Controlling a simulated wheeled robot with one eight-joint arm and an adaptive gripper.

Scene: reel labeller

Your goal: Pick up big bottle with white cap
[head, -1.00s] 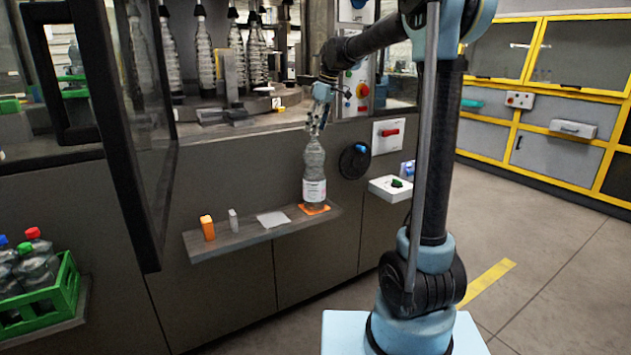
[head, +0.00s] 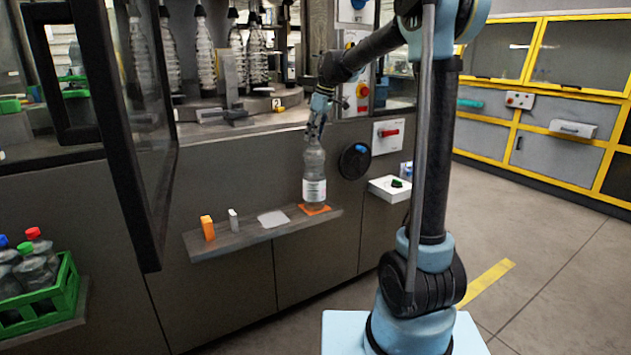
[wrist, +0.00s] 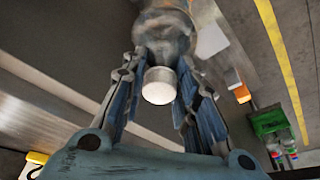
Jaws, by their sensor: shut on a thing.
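The big clear bottle with a white label (head: 314,180) stands upright over the orange mat on the shelf in the head view. Its white cap (wrist: 159,86) shows in the wrist view between the fingers. My gripper (head: 316,130) comes down from above and is shut around the top of the bottle. In the wrist view the fingers of my gripper (wrist: 160,90) lie on both sides of the cap and neck. The cap is hidden by the fingers in the head view. I cannot tell whether the bottle's base touches the mat.
The narrow shelf (head: 245,239) also holds an orange block (head: 207,228), a small grey block (head: 233,219) and a white sheet (head: 273,219). The open machine door (head: 140,150) stands to the left. A green crate (head: 62,290) of bottles is at lower left.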

